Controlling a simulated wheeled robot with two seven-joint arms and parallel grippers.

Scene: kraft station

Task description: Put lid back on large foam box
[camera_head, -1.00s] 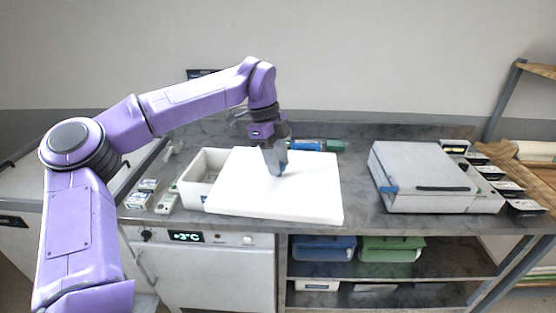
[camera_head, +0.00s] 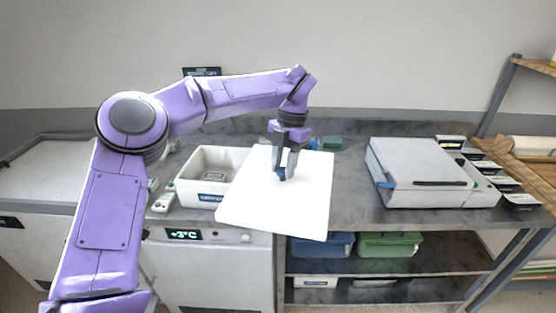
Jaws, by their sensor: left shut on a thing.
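The white foam lid (camera_head: 270,205) is a flat slab, tilted in the view, in front of and to the right of the white foam box (camera_head: 184,188). My left gripper (camera_head: 281,176) is shut on the lid near its upper middle; the exact grip point is partly hidden by the fingers. The foam box stands open on the counter, its left part and inside showing, its right end hidden behind the lid. I cannot tell how high the lid is above the counter. My right gripper is not in view.
A grey case (camera_head: 415,165) stands on the counter (camera_head: 350,205) at right, with several dark-topped packs beside it. Small white items (camera_head: 163,202) lie left of the box. Blue (camera_head: 322,244) and green (camera_head: 390,244) bins sit on the shelf below. A clear strip lies between lid and case.

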